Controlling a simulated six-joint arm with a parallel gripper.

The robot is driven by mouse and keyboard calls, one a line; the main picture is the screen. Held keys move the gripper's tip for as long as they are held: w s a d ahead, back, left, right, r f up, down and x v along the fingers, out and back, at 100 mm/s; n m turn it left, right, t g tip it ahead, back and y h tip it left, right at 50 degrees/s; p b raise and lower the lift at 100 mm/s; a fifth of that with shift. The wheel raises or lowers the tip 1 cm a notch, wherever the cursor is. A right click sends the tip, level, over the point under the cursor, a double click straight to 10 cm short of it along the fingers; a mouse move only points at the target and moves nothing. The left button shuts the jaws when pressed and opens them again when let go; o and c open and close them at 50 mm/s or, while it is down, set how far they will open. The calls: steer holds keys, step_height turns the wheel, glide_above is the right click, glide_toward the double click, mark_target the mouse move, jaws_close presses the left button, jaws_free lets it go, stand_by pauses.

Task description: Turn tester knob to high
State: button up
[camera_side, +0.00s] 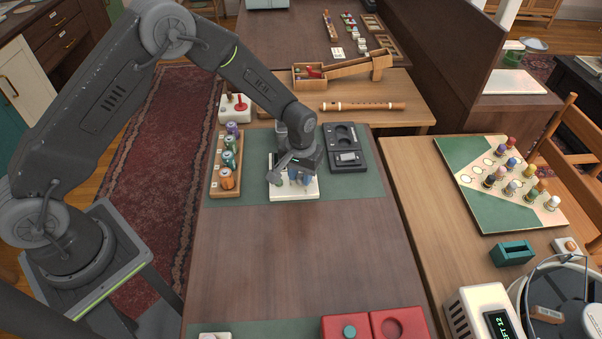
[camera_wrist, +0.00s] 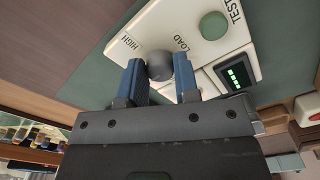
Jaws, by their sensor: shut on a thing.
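The white tester (camera_side: 307,191) sits on the green mat under my gripper in the side view. In the wrist view the tester (camera_wrist: 178,20) shows the words HIGH, LOAD and TEST, a round green button (camera_wrist: 213,25) and a small dark display (camera_wrist: 236,76) with lit green bars. My gripper (camera_wrist: 160,72) has its blue fingers on either side of the dark grey round knob (camera_wrist: 159,62) and is shut on it. The knob is beside the words HIGH and LOAD. I cannot tell which mark it points to. In the side view my gripper (camera_side: 294,179) hides the knob.
A wooden rack of small cans (camera_side: 227,180) stands close on the left of the tester. A dark grey tray (camera_side: 345,158) lies close on the right. Red boxes (camera_side: 345,328) are at the table's front edge. The brown tabletop (camera_side: 290,255) between is clear.

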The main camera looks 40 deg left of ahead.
mark_target(301, 176)
steer(key=m, duration=1.1)
steer(key=shift+m, duration=2.1)
steer(key=shift+a, duration=0.1)
steer(key=o, duration=0.9)
steer(key=shift+o, duration=0.2)
step_height(301, 176, up, 14)
